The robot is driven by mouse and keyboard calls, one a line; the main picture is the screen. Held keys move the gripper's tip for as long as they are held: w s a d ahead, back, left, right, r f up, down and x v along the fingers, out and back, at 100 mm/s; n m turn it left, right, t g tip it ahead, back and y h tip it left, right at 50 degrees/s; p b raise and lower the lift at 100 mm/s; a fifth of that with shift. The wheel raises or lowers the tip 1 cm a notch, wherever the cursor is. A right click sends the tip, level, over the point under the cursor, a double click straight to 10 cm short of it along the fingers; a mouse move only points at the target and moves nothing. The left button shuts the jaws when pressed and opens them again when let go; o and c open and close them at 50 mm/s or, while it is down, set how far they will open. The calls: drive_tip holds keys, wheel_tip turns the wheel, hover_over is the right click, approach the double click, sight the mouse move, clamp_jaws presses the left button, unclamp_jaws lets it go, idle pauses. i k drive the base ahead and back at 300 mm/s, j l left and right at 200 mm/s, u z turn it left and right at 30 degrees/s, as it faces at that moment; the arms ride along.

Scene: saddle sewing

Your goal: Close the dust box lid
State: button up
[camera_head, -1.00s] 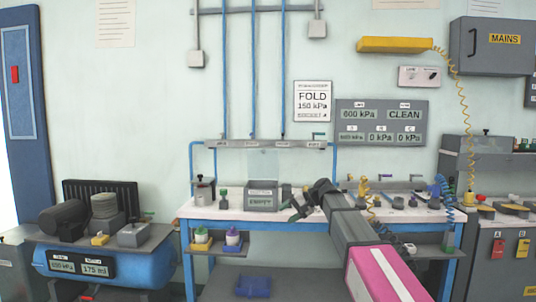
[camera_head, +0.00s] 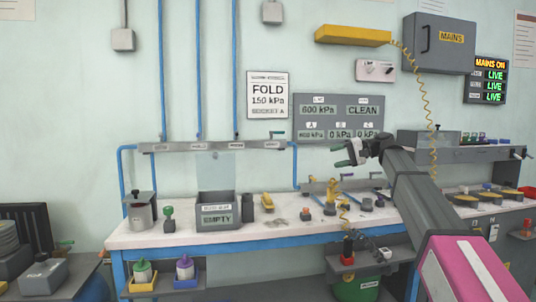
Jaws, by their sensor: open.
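The white bench top (camera_head: 290,228) holds a grey pot (camera_head: 141,213), a yellow clamp-like part (camera_head: 267,202) and several small fittings. A grey pipe rail (camera_head: 215,146) runs along the wall behind. A yellow coiled hose (camera_head: 430,110) hangs at right. Air above the box is free.

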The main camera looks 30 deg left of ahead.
sight(216, 155)
drive_tip(key=i+j+z, duration=0.15)
drive_tip(key=z, duration=1.35)
drive_tip(key=i+j+z, duration=0.15)
drive_tip(key=j, duration=0.15)
drive_tip(key=j+z, duration=0.2)
drive_tip(key=j+u, duration=0.2)
drive_tip(key=u, duration=0.15)
drive_tip(key=j+u, duration=0.15)
drive_tip(key=u, duration=0.25)
drive_tip(key=i+j+u, duration=0.15)
drive_tip(key=u, duration=0.2)
drive_tip(key=j+u, duration=0.1)
drive_tip(key=u, duration=0.35)
drive_tip(key=i+u, duration=0.1)
drive_tip(key=u, duration=0.85)
drive_tip(key=i+u, duration=0.15)
drive_tip(key=u, duration=0.35)
